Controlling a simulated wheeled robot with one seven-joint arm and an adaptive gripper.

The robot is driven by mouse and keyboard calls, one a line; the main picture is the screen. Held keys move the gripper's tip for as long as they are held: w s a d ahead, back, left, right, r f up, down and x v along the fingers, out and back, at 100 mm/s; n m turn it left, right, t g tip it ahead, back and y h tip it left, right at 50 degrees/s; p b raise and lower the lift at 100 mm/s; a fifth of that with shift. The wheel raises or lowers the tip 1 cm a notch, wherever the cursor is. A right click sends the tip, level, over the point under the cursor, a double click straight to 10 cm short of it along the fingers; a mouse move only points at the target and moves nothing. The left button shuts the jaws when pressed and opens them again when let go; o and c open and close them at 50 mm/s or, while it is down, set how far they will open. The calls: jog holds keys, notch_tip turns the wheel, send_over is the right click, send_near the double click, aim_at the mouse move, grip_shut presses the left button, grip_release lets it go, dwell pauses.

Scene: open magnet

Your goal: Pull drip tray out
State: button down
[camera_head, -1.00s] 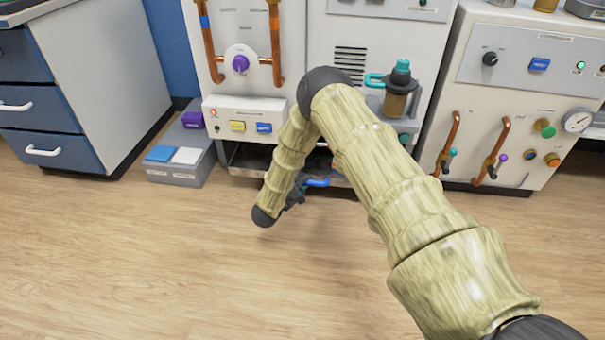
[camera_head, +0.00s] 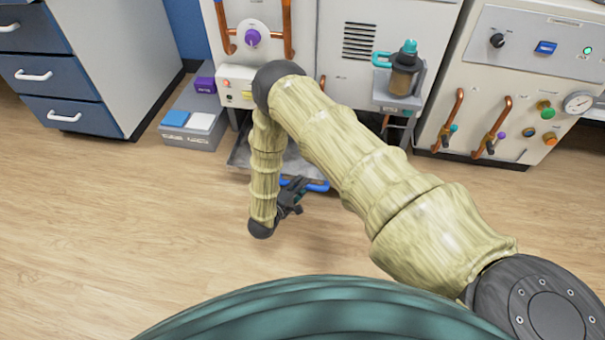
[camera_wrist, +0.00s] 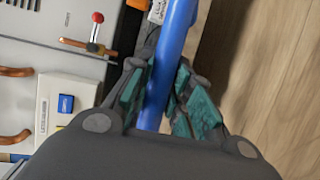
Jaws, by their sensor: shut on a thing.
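The drip tray (camera_head: 240,155) is a shallow grey metal tray low on the front of the middle cabinet, sticking out over the floor. Its blue bar handle (camera_head: 318,186) runs along the front edge; my arm hides part of the tray. My gripper (camera_head: 298,186) is at the handle in the head view. In the wrist view the blue handle (camera_wrist: 172,45) passes between the teal-padded fingers of my gripper (camera_wrist: 165,95), which are shut on it.
A low grey box with blue and white pads (camera_head: 188,122) stands on the floor left of the tray. A blue drawer unit (camera_head: 60,75) is further left. A cabinet with copper handles (camera_head: 510,90) stands at right. The wooden floor in front is clear.

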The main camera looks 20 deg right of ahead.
jog(key=shift+s+a, duration=0.3)
jog(key=shift+a, duration=0.05)
jog(key=c, duration=1.3)
grip_release()
jog(key=v, duration=1.2)
jog(key=shift+d, duration=0.1)
